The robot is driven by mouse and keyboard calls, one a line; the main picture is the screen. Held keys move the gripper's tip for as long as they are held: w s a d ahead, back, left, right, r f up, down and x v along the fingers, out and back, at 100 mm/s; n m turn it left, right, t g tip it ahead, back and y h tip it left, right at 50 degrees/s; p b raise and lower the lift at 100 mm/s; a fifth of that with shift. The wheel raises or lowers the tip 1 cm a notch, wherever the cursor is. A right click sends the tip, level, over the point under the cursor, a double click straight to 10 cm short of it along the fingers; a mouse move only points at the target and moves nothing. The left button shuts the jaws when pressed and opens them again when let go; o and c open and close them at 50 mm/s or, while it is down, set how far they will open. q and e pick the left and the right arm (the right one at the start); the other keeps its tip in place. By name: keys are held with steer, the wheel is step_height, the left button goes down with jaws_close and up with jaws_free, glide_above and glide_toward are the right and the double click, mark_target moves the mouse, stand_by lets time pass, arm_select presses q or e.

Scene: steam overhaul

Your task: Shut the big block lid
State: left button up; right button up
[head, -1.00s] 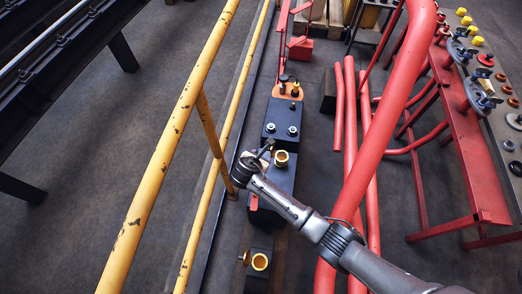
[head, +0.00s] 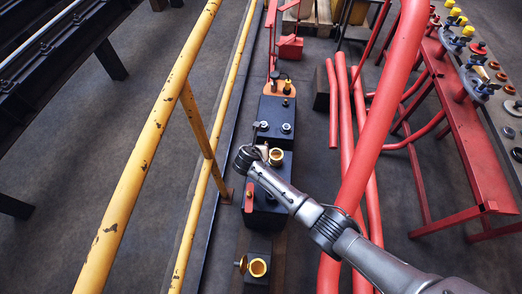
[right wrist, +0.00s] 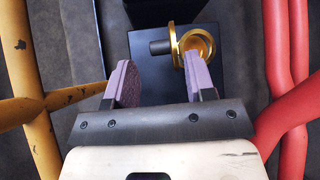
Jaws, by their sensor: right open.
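The big block (head: 268,205) is a black box in the row on the floor. Its brass cup (head: 277,157) is on top, partly beside my right gripper in the head view. In the right wrist view the cup (right wrist: 201,46) has its round brass lid (right wrist: 173,42) standing up on the left side, open. A grey knob (right wrist: 158,47) sticks out leftward from the lid. My right gripper (right wrist: 157,68) is open, with purple pads, and the knob shows between and beyond its fingertips. I cannot tell whether anything touches. My left gripper is not in view.
A smaller black block with an open brass cup (head: 258,267) stands nearer. Another black block (head: 276,118) stands beyond. A yellow railing (head: 150,140) runs along the left. Red pipes (head: 349,150) and a red bench (head: 470,130) are on the right.

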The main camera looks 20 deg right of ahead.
steer(key=shift+b+x, duration=1.15)
steer(key=shift+x, duration=0.95)
steer(key=shift+c, duration=0.4)
steer(key=c, duration=0.7)
